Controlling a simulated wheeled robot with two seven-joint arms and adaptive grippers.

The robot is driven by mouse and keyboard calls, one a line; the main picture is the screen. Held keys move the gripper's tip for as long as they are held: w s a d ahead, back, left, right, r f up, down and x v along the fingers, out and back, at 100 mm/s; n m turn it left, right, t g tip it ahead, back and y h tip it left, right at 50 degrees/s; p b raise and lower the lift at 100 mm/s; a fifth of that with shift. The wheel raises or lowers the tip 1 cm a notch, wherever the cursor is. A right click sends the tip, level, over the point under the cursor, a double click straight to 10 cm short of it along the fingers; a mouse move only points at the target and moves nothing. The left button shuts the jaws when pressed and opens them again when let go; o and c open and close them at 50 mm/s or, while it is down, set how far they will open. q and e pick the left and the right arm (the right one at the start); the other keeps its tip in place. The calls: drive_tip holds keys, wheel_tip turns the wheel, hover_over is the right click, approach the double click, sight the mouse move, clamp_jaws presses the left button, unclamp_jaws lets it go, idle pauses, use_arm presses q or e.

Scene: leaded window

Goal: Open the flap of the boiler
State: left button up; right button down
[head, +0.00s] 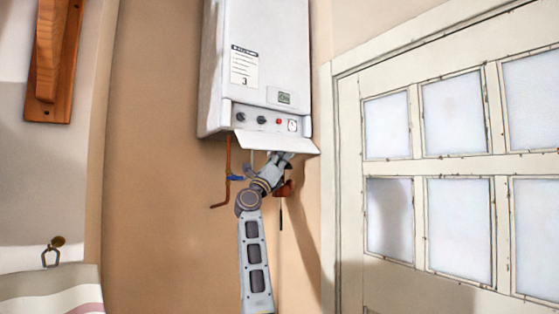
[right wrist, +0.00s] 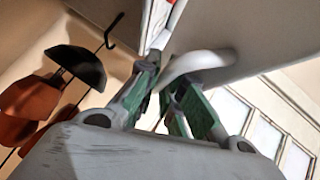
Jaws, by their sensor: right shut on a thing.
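The white boiler (head: 265,50) hangs on the wall in the head view. Its flap (head: 262,142) juts outward at the bottom edge, tilted down from the front, and the control panel (head: 265,118) with knobs shows above it. My right gripper (head: 281,158) is just under the flap, its tips partly hidden by it. In the right wrist view the green-padded fingers (right wrist: 168,98) are closed at a curved white handle (right wrist: 200,64) by the pale flap surface (right wrist: 250,28). My left gripper is out of view.
Copper pipes (head: 227,172) with a blue valve hang below the boiler, left of my right arm. A door with several panes (head: 455,110) stands at the right. A wooden wall piece (head: 67,60) and a hook (head: 52,250) are at the left.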

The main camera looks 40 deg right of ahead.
drive_tip(key=shift+s+r, duration=0.1)
drive_tip(key=shift+r, duration=0.05)
drive_tip(key=c, duration=1.8)
unclamp_jaws()
drive_tip(key=shift+v, duration=6.05)
